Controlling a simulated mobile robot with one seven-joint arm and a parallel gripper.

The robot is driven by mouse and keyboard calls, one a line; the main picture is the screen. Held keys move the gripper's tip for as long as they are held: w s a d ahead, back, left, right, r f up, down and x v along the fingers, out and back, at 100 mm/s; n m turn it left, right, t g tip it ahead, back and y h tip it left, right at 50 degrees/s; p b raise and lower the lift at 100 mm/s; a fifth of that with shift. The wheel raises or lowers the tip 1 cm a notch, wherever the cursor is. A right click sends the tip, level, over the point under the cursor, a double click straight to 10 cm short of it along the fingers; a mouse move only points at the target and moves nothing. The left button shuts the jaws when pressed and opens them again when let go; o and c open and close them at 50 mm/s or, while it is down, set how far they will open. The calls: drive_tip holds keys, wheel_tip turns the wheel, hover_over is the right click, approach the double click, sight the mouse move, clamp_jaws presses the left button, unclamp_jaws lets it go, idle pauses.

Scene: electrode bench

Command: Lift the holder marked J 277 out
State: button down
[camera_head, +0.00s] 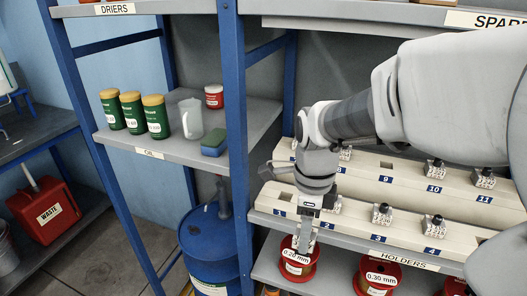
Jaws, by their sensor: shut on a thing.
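My gripper (303,238) points down in front of the lower white rack (355,226), near the labels 1 and 2. It is shut on a small pale thing, probably a holder, largely hidden by the fingers and hand. Its marking cannot be read, so I cannot tell if it is J 277. Metal holders with black knobs stand in the lower rack by labels 2 (333,206), 3 (382,213) and 4 (433,225). Others stand in the rear rack by labels 10 (435,169) and 11 (485,178). No holder shows above label 1.
Red spools marked 0.20 mm (298,266) and 0.30 mm (379,277) sit on the shelf below. A blue post (235,130) stands left of the racks. Green cans (132,113), a jug (191,118) and a sponge (213,143) stand on the left shelf.

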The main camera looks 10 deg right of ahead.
drive_tip(key=shift+r, duration=0.15)
drive_tip(key=shift+r+p, duration=0.7)
drive_tip(key=shift+p, duration=0.1)
drive_tip(key=shift+w+f, duration=0.1)
